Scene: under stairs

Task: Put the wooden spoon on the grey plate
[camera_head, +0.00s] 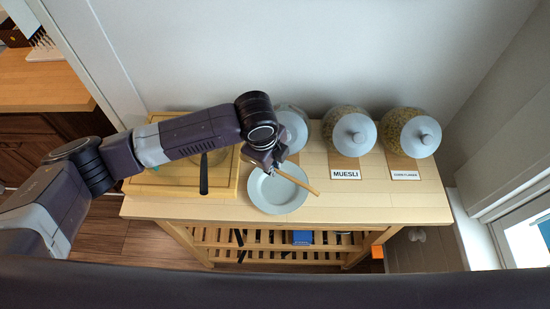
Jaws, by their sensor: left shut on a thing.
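The wooden spoon (299,182) shows as a thin light-brown stick slanting down to the right over the grey plate (262,196). The plate lies on the wooden table near its front edge. My left gripper (267,164) is at the plate's upper rim and is shut on the spoon at its upper left end. That end of the spoon is hidden by the gripper. I cannot tell whether the spoon touches the plate. My right gripper is not in view.
Jars with grey lids stand along the wall: a muesli jar (352,134), a corn flakes jar (420,137) and one partly behind my arm (293,128). A wooden board (160,188) with a dark-handled item (203,176) lies left. The table's front right is clear.

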